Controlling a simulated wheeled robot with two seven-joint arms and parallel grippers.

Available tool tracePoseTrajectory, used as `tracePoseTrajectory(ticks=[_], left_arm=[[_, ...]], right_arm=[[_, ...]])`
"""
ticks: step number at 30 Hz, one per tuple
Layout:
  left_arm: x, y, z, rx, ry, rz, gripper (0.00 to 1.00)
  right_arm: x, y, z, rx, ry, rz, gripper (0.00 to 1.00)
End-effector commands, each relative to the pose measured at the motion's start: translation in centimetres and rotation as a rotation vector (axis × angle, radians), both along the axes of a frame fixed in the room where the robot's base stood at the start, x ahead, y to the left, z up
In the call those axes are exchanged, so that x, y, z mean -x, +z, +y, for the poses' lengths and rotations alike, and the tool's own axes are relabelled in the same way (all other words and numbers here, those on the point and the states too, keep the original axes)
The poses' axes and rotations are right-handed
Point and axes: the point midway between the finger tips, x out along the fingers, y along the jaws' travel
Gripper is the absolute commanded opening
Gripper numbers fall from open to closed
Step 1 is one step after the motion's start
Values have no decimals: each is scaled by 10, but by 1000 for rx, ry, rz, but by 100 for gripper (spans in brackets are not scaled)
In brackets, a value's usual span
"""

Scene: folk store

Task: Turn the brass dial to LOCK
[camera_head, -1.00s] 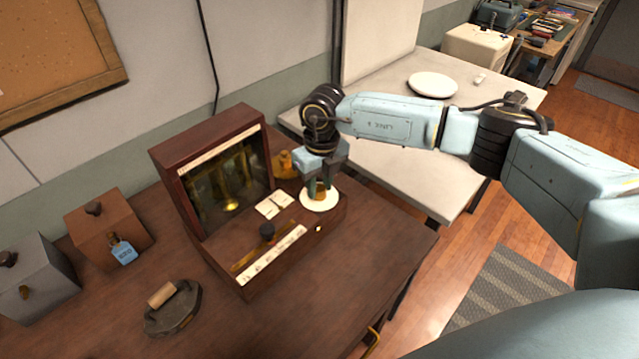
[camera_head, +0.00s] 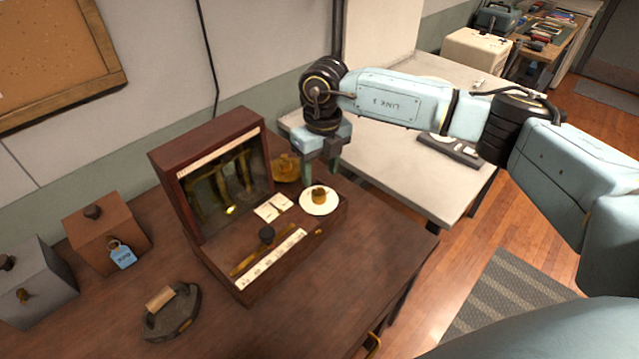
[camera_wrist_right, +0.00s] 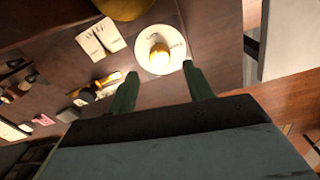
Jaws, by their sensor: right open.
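The brass dial (camera_head: 319,196) stands on a round white plate (camera_head: 308,208) at the right end of the dark wooden cabinet's base. Small marks on the plate's edge are too small to read, so I cannot tell where the dial points. My right gripper (camera_head: 320,174) is open and empty, just above and behind the dial and apart from it. In the right wrist view, the dial (camera_wrist_right: 159,58) shows beyond the gap between the open fingertips (camera_wrist_right: 162,72). My left gripper is not in view.
A brass dish (camera_head: 285,168) sits behind the dial. Boxes and a wooden-handled iron (camera_head: 172,310) stand left. The bench's front right is clear.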

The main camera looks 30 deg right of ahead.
Motion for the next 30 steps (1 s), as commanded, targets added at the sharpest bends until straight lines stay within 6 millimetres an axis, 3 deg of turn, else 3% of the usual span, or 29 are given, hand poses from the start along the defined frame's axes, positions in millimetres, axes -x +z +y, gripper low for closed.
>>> tracePoseTrajectory(ticks=[6,12,30], left_arm=[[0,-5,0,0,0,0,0],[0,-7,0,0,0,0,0],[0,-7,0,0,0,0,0]], right_arm=[[-1,49,-2,-1,-1,-4,51],[-1,73,-3,-1,-1,-1,51],[0,79,-4,0,-1,1,51]])
